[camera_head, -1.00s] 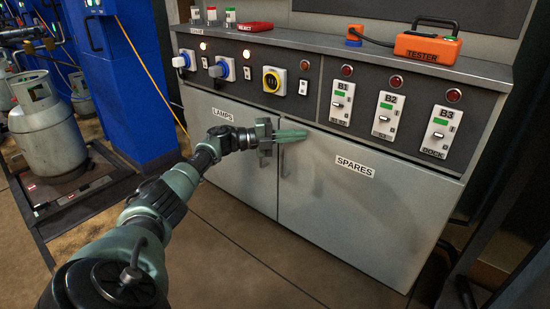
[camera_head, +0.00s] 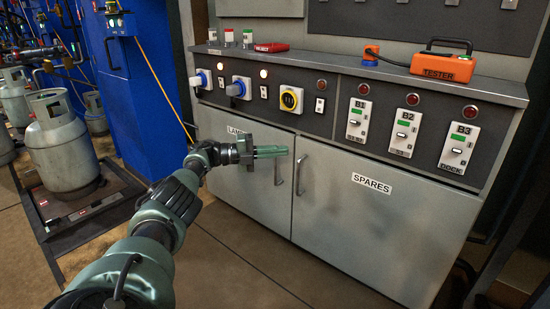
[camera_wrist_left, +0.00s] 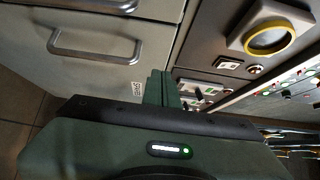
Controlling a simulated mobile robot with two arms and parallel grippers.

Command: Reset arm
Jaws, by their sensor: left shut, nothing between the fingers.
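My left gripper (camera_head: 270,151) is shut and empty in the head view. It is held in front of the grey cabinet, its fingers pointing right near the door handles. In the left wrist view its closed green fingers (camera_wrist_left: 161,88) point up toward the cabinet front, with a door handle (camera_wrist_left: 95,45) to their left. I cannot tell whether the fingers touch the cabinet. My right gripper is in neither view.
The cabinet has a SPARES door (camera_head: 365,225) and a LAMPS door (camera_head: 240,190). An orange tester (camera_head: 441,67) sits on top. A gas cylinder (camera_head: 62,145) stands on a scale at left. Floor in front is clear.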

